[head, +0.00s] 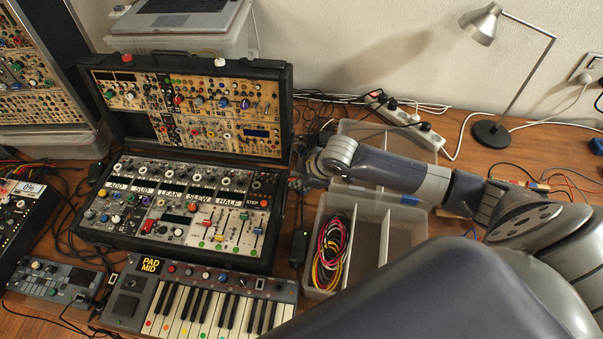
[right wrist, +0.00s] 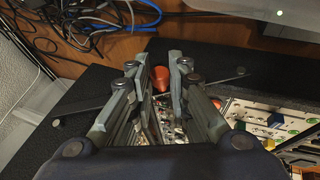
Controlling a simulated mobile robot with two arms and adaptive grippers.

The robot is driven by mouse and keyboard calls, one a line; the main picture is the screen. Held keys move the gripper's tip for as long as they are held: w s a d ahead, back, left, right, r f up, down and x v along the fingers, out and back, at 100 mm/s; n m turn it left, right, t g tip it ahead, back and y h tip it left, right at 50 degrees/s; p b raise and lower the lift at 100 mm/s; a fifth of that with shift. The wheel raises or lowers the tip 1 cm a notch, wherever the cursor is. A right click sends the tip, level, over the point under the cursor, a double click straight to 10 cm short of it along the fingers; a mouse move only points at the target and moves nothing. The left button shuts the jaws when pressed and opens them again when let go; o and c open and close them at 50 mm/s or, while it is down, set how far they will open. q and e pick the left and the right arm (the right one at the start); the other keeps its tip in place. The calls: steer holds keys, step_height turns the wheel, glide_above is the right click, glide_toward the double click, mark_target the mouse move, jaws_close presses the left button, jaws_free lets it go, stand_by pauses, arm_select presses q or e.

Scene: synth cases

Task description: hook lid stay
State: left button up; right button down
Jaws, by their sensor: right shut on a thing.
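The open synth case (head: 180,255) stands on the table, with its lid (head: 290,110) raised at the back and filled with modules. My right gripper (head: 312,165) is at the right side of the case, near the hinge end of the lid. In the right wrist view, a thin dark bar that looks like the lid stay (right wrist: 222,79) shows on both sides of the fingers. A red-orange piece (right wrist: 160,77) sits between the fingertips of my right gripper (right wrist: 158,75), which is shut on the stay. I cannot tell whether the stay's free end is hooked. My left gripper is out of view.
A divided clear bin (head: 365,215) with coiled cables stands right of the case, under my right arm. A keyboard (head: 205,305) lies in front. A power strip (head: 405,120) and a lamp (head: 490,130) stand behind. Loose cables (right wrist: 85,15) lie beside the case.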

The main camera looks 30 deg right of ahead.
steer(key=shift+s+a+r+t+h+p, duration=0.2)
steer(key=shift+a+r+t+h+p, duration=0.1)
steer(key=shift+r+t, duration=0.2)
steer(key=c, duration=1.5)
jaws_free()
steer(key=shift+f, duration=0.1)
steer(key=shift+s+d, duration=0.1)
steer(key=shift+s, duration=0.05)
steer(key=shift+v, duration=5.95)
